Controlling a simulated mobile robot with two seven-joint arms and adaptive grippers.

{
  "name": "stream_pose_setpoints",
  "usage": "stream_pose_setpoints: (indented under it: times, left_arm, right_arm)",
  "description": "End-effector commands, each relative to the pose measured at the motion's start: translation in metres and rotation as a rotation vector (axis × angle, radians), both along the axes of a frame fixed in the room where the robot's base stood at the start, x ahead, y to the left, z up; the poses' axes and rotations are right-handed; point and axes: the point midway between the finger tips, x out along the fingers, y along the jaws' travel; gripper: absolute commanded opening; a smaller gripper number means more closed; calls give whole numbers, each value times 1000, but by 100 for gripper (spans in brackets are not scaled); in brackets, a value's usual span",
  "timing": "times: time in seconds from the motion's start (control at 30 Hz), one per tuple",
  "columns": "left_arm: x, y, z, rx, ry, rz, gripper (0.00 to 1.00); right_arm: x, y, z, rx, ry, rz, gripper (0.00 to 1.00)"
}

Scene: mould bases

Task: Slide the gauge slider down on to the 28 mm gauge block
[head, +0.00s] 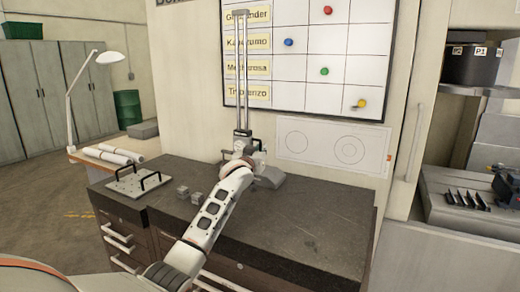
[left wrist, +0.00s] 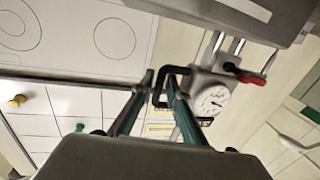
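The gauge stands at the back of the dark bench, with two tall upright rods (head: 242,70) and a grey base (head: 270,178). In the left wrist view its slider (left wrist: 205,83) carries a round white dial (left wrist: 210,101), a red lever (left wrist: 250,78) and a black bracket handle (left wrist: 158,88). My left gripper (left wrist: 160,80) has its green fingers close in on both sides of this handle and looks shut on it. In the head view my left arm and gripper (head: 240,163) cover much of the slider. Any block under the slider is hidden. My right gripper is out of view.
Small grey metal blocks (head: 197,198) lie on the bench left of my arm. A metal plate with two black handles (head: 130,186) lies farther left, near paper rolls (head: 108,155). The bench top (head: 310,220) right of my arm is clear. A whiteboard (head: 345,75) hangs behind.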

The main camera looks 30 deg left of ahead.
Motion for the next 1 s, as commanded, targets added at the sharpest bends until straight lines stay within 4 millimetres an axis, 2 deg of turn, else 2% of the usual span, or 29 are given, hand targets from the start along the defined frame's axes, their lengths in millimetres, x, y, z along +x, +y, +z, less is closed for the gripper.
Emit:
stream_pose_setpoints:
  times: [0.27, 0.47, 1.0]
  left_arm:
    - [0, -1, 2, 0, -3, -1, 14]
    - [-12, -5, 2, -2, -5, -2, 14]
    - [-91, -29, 1, 0, -3, -1, 14]
  right_arm:
    - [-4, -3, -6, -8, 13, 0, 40]
    - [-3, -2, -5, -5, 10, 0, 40]
    - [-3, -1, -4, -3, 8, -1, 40]
